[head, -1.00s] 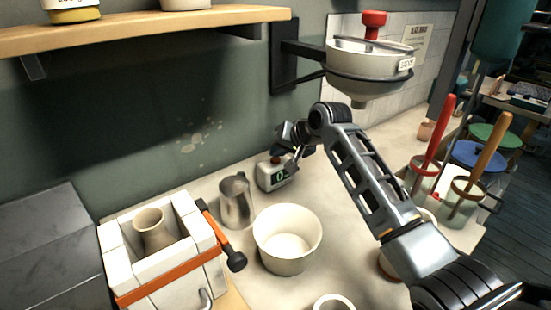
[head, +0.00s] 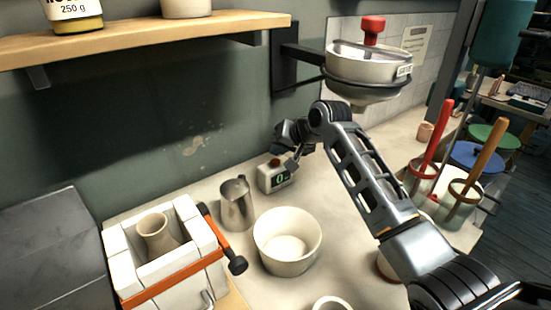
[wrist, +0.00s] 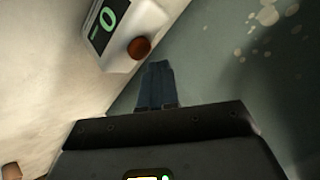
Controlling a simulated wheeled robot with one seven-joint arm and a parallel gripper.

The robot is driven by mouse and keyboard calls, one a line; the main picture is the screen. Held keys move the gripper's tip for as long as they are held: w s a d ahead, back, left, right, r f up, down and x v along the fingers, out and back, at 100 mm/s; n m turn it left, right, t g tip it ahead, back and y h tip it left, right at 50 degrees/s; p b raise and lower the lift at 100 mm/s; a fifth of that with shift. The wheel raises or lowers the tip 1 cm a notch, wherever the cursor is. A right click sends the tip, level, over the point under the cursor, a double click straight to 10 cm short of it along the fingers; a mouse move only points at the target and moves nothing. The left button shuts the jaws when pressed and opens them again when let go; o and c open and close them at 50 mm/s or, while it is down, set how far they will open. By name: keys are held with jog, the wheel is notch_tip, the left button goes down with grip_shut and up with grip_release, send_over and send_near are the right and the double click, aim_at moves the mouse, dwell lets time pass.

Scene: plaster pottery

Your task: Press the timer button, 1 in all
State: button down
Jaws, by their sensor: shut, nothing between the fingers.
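The timer (head: 276,181) is a small pale box with a dark display showing a green 0, standing on the bench near the back wall. Its round red button (head: 274,162) is on top; in the wrist view the button (wrist: 139,47) shows beside the display on the timer (wrist: 125,58). My gripper (head: 280,150) is at the timer, just above and behind the button in the head view. In the wrist view my gripper (wrist: 157,66) is shut and empty, its fingertips close to the button. Whether they touch it I cannot tell.
A metal pitcher (head: 237,207) and a white bowl (head: 287,258) stand in front of the timer. A strapped plaster mould (head: 165,275) and an orange-and-black tool (head: 222,238) are at left.

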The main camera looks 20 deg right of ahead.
aim_at(279, 162)
jog(key=shift+r+p, duration=0.4)
jog(key=shift+r, duration=2.05)
